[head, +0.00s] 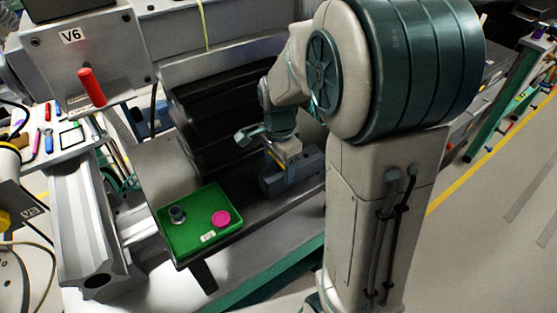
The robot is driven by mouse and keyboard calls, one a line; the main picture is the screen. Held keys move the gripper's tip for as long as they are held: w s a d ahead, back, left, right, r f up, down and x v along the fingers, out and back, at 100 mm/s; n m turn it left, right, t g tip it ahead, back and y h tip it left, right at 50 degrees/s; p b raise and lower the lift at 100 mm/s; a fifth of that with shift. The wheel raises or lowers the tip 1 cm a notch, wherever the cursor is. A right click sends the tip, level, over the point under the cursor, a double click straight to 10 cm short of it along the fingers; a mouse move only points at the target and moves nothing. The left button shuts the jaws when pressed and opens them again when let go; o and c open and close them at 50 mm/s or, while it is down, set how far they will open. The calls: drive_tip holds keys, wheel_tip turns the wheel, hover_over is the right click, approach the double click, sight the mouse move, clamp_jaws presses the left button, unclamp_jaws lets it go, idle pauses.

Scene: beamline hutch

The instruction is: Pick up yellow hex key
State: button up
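I cannot clearly make out a yellow hex key in the head view. Several small coloured tools, among them a red one (47,111), a blue one (49,141) and a pink one (37,143), lie on a pale panel (84,139) at the left; they are too small to identify. My gripper (268,139) is at the end of my arm, which reaches down over the dark bench near the middle. It is far to the right of the panel. Its fingers are small and partly hidden, so their opening and any held thing cannot be told.
A green tray (190,241) on the bench (150,165) holds a dark knob-like part (177,214), a pink disc (221,218) and a small pale piece (208,237). A blue-grey block (290,176) is close below my gripper. A red cylinder (91,88) juts out near the panel.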

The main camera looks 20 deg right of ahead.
drive_tip(key=c, duration=0.6)
wheel_tip(320, 180, up, 10)
drive_tip(key=shift+r+p, duration=0.1)
drive_tip(key=shift+p, duration=0.3)
